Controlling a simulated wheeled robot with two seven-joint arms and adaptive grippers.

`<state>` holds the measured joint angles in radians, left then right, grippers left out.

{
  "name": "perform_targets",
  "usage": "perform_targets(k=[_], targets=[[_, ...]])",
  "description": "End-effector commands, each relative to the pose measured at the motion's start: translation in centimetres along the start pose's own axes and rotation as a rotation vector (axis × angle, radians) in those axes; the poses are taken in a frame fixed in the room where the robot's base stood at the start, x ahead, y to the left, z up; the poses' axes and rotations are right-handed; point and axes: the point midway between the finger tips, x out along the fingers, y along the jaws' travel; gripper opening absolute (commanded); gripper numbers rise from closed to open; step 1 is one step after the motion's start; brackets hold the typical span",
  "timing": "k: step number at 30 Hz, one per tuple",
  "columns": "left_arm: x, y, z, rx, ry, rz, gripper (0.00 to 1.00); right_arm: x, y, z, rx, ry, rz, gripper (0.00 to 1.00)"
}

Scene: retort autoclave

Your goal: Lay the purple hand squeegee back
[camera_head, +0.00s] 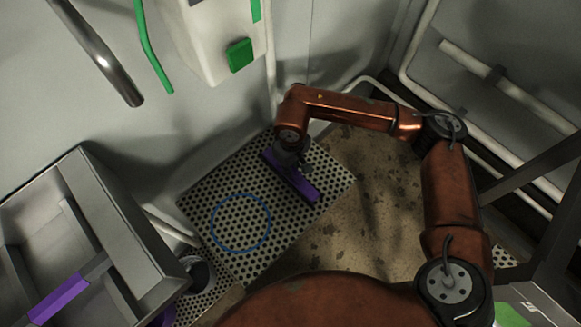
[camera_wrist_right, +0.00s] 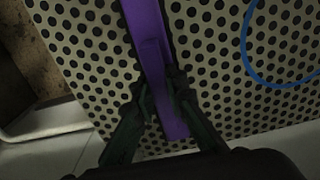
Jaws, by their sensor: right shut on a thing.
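The purple hand squeegee (camera_head: 301,187) is over the perforated metal plate (camera_head: 205,207), set diagonally. It also shows in the right wrist view (camera_wrist_right: 146,32), running away from the fingers. My right gripper (camera_head: 291,157) reaches down from above, and in the wrist view its fingers (camera_wrist_right: 163,98) are closed on the squeegee's purple handle. I cannot tell whether the squeegee touches the plate. A blue ring (camera_head: 240,251) lies on the plate to the left of the squeegee. My left gripper is not in view.
A grey metal basin (camera_head: 103,222) stands at the left with a purple-marked bar (camera_head: 60,297). A white box with a green button (camera_head: 239,55) hangs on the wall. Pipes (camera_head: 473,65) run along the right. The plate around the blue ring is clear.

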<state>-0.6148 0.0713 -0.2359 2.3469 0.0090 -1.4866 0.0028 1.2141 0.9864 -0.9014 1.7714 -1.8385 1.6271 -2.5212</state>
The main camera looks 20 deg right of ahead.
Motion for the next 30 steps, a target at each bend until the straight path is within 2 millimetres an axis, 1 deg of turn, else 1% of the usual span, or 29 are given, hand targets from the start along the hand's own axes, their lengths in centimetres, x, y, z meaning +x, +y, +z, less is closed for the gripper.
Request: perform_targets(k=[1, 2, 9, 11, 18, 22, 26, 30], targets=[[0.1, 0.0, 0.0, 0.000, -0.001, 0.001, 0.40, 0.1, 0.0, 0.0, 0.000, 0.001, 0.000, 0.00], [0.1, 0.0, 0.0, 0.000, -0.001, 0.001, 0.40, 0.1, 0.0, 0.0, 0.000, 0.001, 0.000, 0.13], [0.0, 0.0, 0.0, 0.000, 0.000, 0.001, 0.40, 0.0, 0.0, 0.0, 0.000, 0.001, 0.000, 0.30], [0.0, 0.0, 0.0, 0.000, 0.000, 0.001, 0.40, 0.0, 0.0, 0.0, 0.000, 0.001, 0.000, 0.33], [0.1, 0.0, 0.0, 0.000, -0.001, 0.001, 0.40, 0.1, 0.0, 0.0, 0.000, 0.000, 0.000, 0.33], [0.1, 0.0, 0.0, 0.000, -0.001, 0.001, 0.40, -0.7, 0.0, -0.1, 0.000, 0.002, 0.001, 0.33], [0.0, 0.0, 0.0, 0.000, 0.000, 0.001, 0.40, -2.8, 0.1, -0.1, 0.001, 0.004, 0.002, 0.33], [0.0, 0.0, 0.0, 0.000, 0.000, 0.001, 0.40, -5.8, 0.1, -0.2, 0.000, 0.006, 0.002, 0.33]])
